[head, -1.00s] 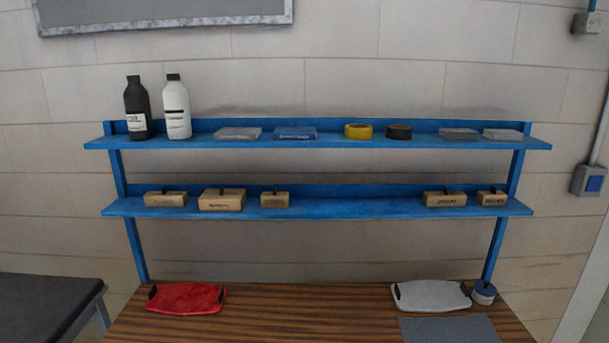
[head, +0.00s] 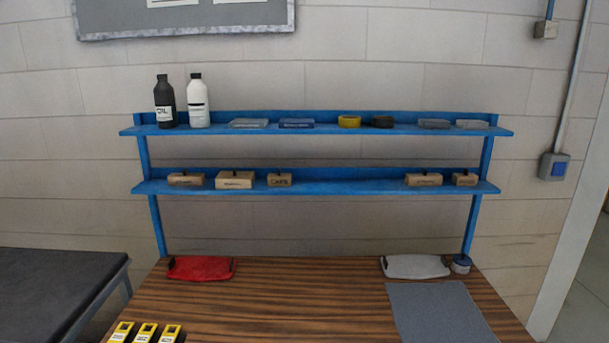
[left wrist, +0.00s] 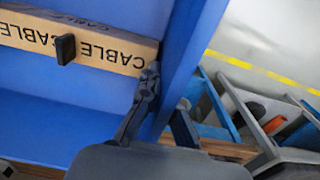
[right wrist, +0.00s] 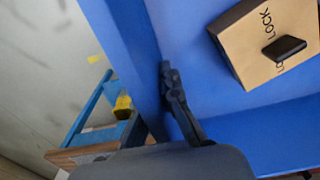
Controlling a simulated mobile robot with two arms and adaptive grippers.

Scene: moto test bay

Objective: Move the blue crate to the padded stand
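The blue crate shows only in the wrist views, as blue walls and floor close to both cameras; it is outside the head view. In the left wrist view my left gripper (left wrist: 165,112) has a finger on each side of a crate wall (left wrist: 192,55) and grips it. In the right wrist view my right gripper (right wrist: 168,112) grips the opposite wall (right wrist: 122,45), its outer finger mostly hidden. Inside the crate lie a CABLE box (left wrist: 100,45) and a LOCK box (right wrist: 262,45). The dark padded stand (head: 55,295) is at the left of the head view.
A wooden bench (head: 290,300) with a blue two-level shelf (head: 320,187) stands ahead. On it are a red tray (head: 201,269), a white tray (head: 415,267), a grey mat (head: 438,312) and yellow-black items (head: 145,333). A gap separates stand and bench.

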